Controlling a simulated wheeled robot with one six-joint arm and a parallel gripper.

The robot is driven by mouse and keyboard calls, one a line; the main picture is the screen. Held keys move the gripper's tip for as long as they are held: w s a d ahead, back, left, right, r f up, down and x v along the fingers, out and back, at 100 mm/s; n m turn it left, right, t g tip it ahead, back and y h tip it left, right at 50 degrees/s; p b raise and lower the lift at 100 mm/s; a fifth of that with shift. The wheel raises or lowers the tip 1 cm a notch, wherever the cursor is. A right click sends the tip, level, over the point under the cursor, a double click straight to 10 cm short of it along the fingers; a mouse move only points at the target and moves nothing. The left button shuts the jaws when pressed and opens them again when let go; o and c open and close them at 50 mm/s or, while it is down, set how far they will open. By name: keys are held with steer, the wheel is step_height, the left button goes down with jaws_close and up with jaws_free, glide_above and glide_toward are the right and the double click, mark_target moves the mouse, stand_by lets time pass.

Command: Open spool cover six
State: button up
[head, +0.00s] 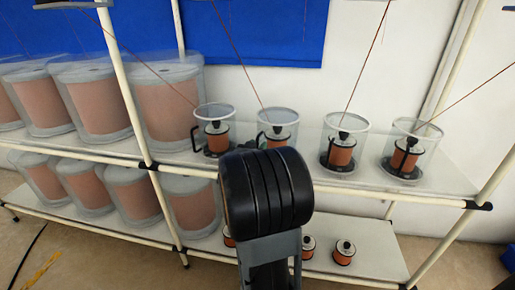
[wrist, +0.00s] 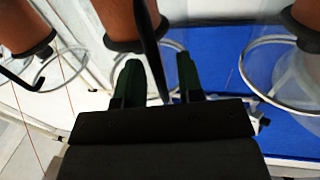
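Several small copper-coloured spools under clear covers with grey rims and black handles stand in a row on the upper shelf. Which one is number six is not marked in view. In the head view my gripper is hidden behind my arm, close to the second clear cover (head: 292,119) from the left. In the wrist view my gripper (wrist: 158,62) is open, with a dark finger on each side of a black handle (wrist: 148,38). Gaps show between handle and fingers. The spool (wrist: 112,18) shows beyond. The cover looks closed over it.
Neighbouring clear covers stand close by: one left (head: 215,110), two right (head: 346,127) (head: 418,132). Large covered spools (head: 170,105) fill the left. Thin wires rise from the spools. The lower shelf (head: 370,255) holds more spools.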

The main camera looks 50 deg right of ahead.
stand_by(0.3)
jaws_close()
stand_by(0.4)
